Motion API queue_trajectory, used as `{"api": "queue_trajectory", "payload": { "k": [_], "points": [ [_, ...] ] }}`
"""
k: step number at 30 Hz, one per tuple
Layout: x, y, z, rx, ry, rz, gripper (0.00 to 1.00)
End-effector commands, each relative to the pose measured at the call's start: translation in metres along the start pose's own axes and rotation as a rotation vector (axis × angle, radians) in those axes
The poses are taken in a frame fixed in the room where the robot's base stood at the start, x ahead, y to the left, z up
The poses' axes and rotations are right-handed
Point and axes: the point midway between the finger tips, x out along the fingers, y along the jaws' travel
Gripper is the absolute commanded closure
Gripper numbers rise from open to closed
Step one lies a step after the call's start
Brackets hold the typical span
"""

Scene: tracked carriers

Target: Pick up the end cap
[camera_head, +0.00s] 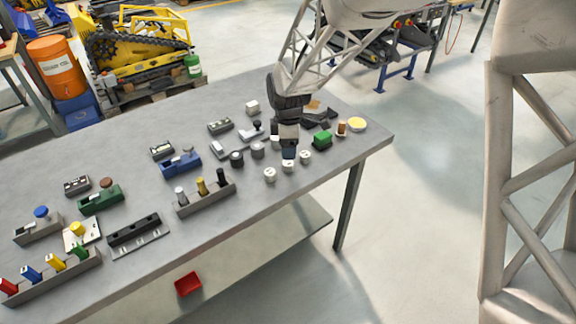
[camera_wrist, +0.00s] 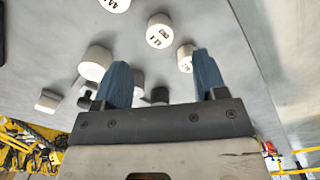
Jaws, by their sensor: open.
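Several short white round caps with dark markings on top stand at the table's right part. In the head view three sit in a row: a left cap (camera_head: 270,175), a middle cap (camera_head: 288,167) and a right cap (camera_head: 305,157). In the wrist view, one marked cap (camera_wrist: 160,31) and another (camera_wrist: 186,58) lie ahead of and between the fingers. I cannot tell which is the end cap; the markings are too small to read surely. My gripper (camera_head: 289,153) is above the table just behind the row. Its blue fingers (camera_wrist: 161,68) are apart with nothing held.
A grey rack (camera_head: 206,197) with upright pegs is to the left. The table's front edge is near the caps.

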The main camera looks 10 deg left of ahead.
Motion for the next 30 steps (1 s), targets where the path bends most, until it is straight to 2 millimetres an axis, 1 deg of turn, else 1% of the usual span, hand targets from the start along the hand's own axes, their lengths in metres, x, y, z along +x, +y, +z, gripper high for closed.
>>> {"api": "queue_trajectory", "payload": {
  "k": [3, 7, 18, 22, 26, 30],
  "points": [
    [0.011, -0.001, 0.0, 0.0, -0.001, -0.003, 0.35],
    [0.02, 0.0, 0.0, 0.0, -0.001, -0.002, 0.35],
    [0.022, 0.0, 0.0, 0.001, 0.0, -0.001, 0.35],
    [0.027, 0.0, 0.0, 0.001, 0.0, -0.002, 0.35],
    [0.038, 0.0, -0.001, 0.001, 0.0, -0.002, 0.35],
    [0.054, 0.0, -0.002, 0.001, -0.001, -0.003, 0.35]
  ]
}}
